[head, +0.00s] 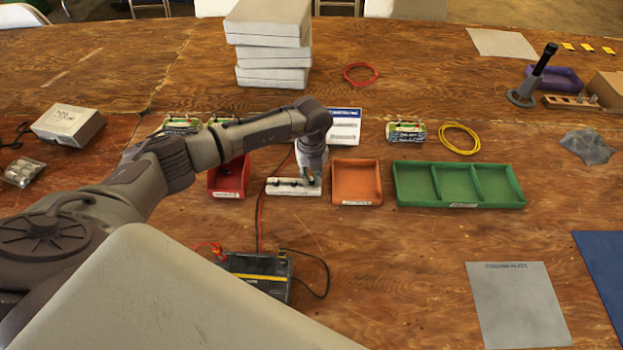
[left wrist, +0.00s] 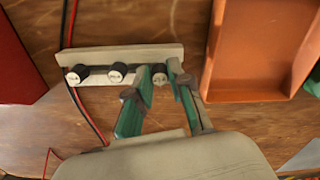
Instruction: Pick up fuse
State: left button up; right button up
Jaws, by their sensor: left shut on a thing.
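A white holder (head: 284,189) lies on the wooden table between the red bin and the orange bin. In the left wrist view the holder (left wrist: 140,54) carries a row of small dark round fuses with pale tops: a left fuse (left wrist: 77,75), a middle fuse (left wrist: 118,72) and a right fuse (left wrist: 159,75). My left gripper (head: 312,178) is at the holder's right end. In the left wrist view its green fingers (left wrist: 160,70) are shut on the right fuse, which is still at the holder. My right gripper is not in view.
A red bin (head: 229,177) is left of the holder. An orange bin (head: 356,181) and a green three-part tray (head: 458,182) are to its right. A battery (head: 262,276) with cables is in front. The table right of the battery is clear up to a grey mat (head: 517,305).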

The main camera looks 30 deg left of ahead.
pick_arm(q)
notch_tip(320, 180, up, 3)
jog(key=shift+f+b, duration=0.15)
jog(key=shift+b, duration=0.15)
jog(key=s+d+r+b, duration=0.2)
jog(key=d+r, duration=0.5)
jog(key=d, duration=0.4)
jog(key=shift+d+r, duration=0.25)
jog(key=s+a+p, duration=0.3)
jog(key=s+p, duration=0.3)
jog(key=s, duration=2.4)
jog(key=shift+f, duration=0.2)
